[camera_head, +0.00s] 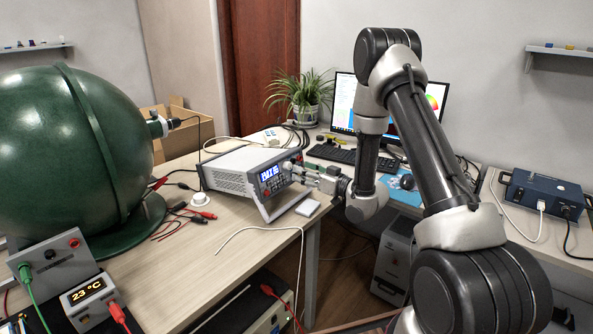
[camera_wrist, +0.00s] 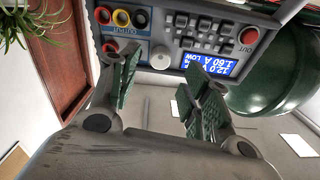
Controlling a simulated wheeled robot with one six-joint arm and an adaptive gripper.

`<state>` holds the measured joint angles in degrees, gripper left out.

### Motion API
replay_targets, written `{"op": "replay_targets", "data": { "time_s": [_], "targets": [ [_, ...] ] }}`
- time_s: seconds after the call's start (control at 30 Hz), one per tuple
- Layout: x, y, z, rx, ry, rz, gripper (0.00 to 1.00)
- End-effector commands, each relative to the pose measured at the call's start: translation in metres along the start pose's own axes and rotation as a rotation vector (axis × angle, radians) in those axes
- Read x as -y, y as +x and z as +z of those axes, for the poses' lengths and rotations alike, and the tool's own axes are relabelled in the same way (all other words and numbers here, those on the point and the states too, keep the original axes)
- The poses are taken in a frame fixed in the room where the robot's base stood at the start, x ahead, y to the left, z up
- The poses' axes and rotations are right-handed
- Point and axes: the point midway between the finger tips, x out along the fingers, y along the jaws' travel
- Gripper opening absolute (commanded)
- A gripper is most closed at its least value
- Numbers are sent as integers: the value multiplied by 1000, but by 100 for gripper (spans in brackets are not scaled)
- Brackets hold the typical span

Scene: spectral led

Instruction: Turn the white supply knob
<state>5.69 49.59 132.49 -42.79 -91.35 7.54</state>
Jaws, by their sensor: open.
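The power supply (camera_head: 228,170) is a white box with a dark front panel and lit blue display, standing on the wooden table. In the wrist view its panel (camera_wrist: 185,45) appears upside down, with the display reading about 12.0 V. The white knob (camera_wrist: 160,57) is on the panel, between keypad and sockets. My gripper (camera_wrist: 163,80) is open and empty, its green-padded fingers either side of the knob in the picture; I cannot tell whether they touch it.
A big green sphere (camera_head: 70,150) stands at the left, with loose red and black leads (camera_head: 185,215) beside the supply. A white cable (camera_head: 262,229) runs over the table's front edge. A potted plant (camera_head: 303,95), keyboard (camera_head: 350,157) and monitor (camera_head: 436,92) are behind.

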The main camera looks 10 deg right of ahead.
Motion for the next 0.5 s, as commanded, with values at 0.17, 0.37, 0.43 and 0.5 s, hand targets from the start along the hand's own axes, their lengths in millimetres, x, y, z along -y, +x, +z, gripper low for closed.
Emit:
{"op": "replay_targets", "data": {
  "time_s": [0.17, 0.37, 0.43, 0.5],
  "targets": [
    [-1, -42, 0, 0, 2, 4, 48],
    [-1, -70, 0, 1, 2, 2, 48],
    [0, -74, 0, 0, 1, 1, 48],
    [0, -77, 0, -1, 0, 0, 48]
  ]
}}
